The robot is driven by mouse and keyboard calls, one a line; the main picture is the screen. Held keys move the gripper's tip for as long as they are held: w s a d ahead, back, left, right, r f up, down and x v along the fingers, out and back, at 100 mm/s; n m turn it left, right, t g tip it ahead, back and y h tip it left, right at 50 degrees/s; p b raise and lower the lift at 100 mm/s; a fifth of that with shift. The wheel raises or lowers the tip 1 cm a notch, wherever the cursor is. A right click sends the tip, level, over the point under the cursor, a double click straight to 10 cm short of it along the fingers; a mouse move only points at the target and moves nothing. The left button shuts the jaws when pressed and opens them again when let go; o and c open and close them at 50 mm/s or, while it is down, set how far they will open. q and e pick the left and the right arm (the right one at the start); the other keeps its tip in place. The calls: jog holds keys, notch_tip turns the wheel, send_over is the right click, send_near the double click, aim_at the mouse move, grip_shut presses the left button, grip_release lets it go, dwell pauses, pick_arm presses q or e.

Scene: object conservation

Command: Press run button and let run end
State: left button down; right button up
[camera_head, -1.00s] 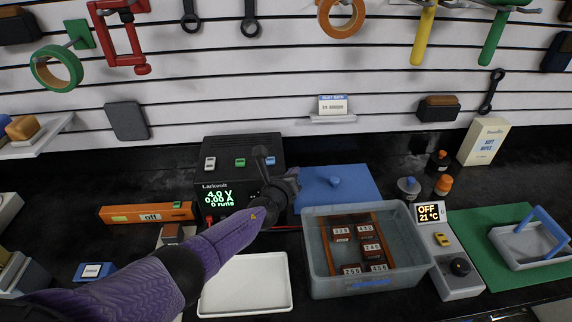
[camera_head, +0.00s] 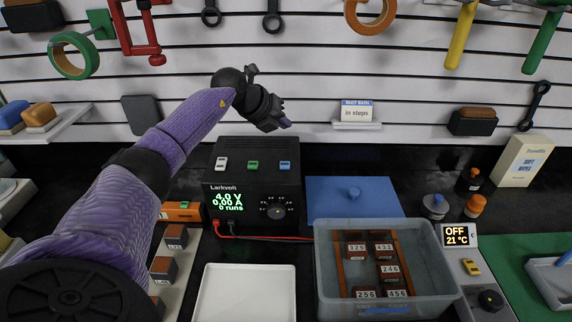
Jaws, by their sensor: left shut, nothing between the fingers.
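The black power supply (camera_head: 253,186) stands at the back middle. Its green display (camera_head: 228,202) reads 4.0 V, 0.00 A, 0 runs. White, green (camera_head: 253,165) and blue (camera_head: 285,165) buttons or switches sit on its top; I cannot read which one is for run. A round dial (camera_head: 276,208) is on its front. My left gripper (camera_head: 284,123) is shut and empty, raised above and behind the supply, in front of the slatted wall. My right gripper is not in view.
A water bath (camera_head: 326,262) with several numbered blocks stands right of centre, with a blue lid (camera_head: 332,205) behind it. A white tray (camera_head: 246,296) lies in front of the supply. Bottles (camera_head: 435,206) stand to the right. My left arm covers the left bench.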

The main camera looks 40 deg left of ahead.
pick_arm(q)
jog(key=b, duration=0.7)
send_over(289, 162)
jog(key=s, duration=0.2)
notch_tip(289, 162, down, 7)
jog(key=shift+a+r, duration=0.1)
jog(key=shift+a, duration=0.05)
notch_tip(289, 162, down, 2)
jog(key=shift+b, duration=0.3)
jog(key=shift+r, duration=0.1)
dwell(0.7)
jog(key=shift+f, duration=0.45)
jog(key=shift+f, duration=0.4)
dwell(0.3)
jog(key=shift+r, duration=0.15)
jog(key=shift+r+p, duration=0.7)
jog(key=shift+p, duration=0.1)
